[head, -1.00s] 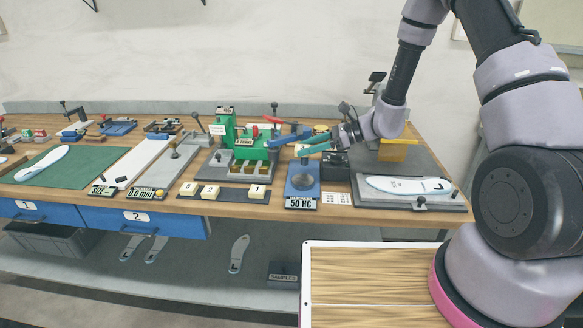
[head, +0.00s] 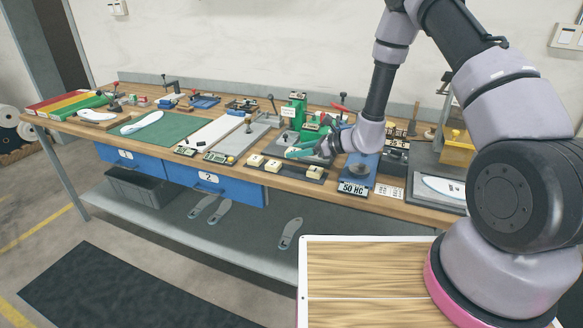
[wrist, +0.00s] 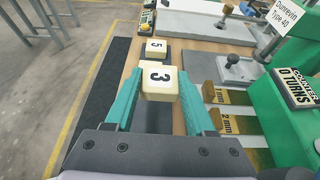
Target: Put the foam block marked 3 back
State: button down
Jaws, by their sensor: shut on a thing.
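The cream foam block marked 3 (wrist: 159,84) is held between the teal fingers of my gripper (wrist: 160,98) in the wrist view, its number facing the camera. In the head view my gripper (head: 292,153) is above the dark block tray (head: 294,170) at the bench's front, near a gap in its row. Two cream blocks stand left of the gap and one (head: 314,172) right of it. A block marked 5 (wrist: 156,50) shows beyond the held block in the wrist view. The held block appears above the tray; its underside is hidden.
The green counter fixture (wrist: 288,100) stands close to the right in the wrist view, with the 1 mm and 2 mm gauges (wrist: 222,122) beside it. The blue 50 HC stand (head: 357,176) is right of the tray. The bench's front edge is close.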

aim_at(298, 171)
jog(key=shift+f, duration=2.65)
jog(key=shift+f, duration=0.2)
jog(key=shift+c, duration=1.2)
grip_release()
jog(key=shift+r, duration=0.1)
